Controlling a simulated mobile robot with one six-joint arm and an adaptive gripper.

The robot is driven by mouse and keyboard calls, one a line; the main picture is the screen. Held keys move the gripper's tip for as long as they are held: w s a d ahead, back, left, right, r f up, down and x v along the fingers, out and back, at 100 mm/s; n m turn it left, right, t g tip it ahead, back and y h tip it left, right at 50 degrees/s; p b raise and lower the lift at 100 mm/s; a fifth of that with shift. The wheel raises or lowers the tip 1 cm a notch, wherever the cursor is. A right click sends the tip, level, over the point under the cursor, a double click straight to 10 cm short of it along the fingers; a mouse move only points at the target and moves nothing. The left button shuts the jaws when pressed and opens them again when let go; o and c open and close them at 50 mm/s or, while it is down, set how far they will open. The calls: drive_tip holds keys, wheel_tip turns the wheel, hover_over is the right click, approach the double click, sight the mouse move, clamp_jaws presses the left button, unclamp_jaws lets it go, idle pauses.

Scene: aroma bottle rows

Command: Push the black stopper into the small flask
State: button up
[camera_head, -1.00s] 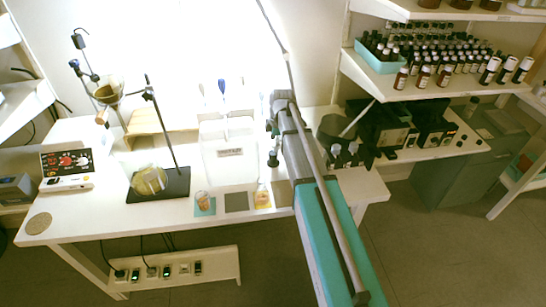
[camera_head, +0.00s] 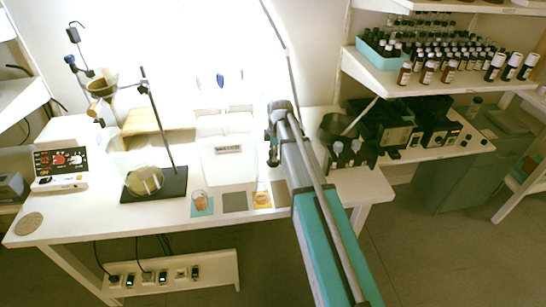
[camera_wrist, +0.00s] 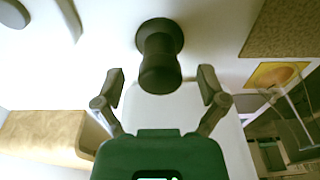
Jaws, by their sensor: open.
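The black stopper (camera_wrist: 160,62), a dark rounded piece with a wider end, shows in the wrist view between and just beyond the fingertips. My gripper (camera_wrist: 161,84) is open, with one finger on each side of it and a gap to both. In the head view my gripper (camera_head: 272,150) is above the right part of the white table; the stopper is not clear there. A small glass vessel with amber content (camera_head: 262,198), perhaps the small flask, stands on an orange mat near the front edge. Another small glass (camera_head: 199,201) stands on a teal mat.
A white box (camera_head: 228,160) stands behind the mats. A stand on a black base (camera_head: 155,195) with a round flask (camera_head: 145,181) is left of it. Black devices (camera_head: 395,128) and a shelf of bottles (camera_head: 445,80) are at right.

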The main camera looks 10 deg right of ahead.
idle(0.4)
drive_tip(key=c, duration=1.1)
drive_tip(key=shift+r, duration=0.15)
wheel_tip(320, 180, up, 3)
drive_tip(key=p, duration=0.3)
drive_tip(key=s+r+p, duration=0.3)
drive_tip(key=s, duration=0.1)
drive_tip(key=s+r+p, duration=0.3)
drive_tip(key=s, duration=0.2)
drive_tip(key=s+r+p, duration=0.3)
drive_tip(key=s+p, duration=0.1)
drive_tip(key=s, duration=0.1)
drive_tip(key=shift+a+r, duration=0.1)
drive_tip(key=shift+r, duration=0.3)
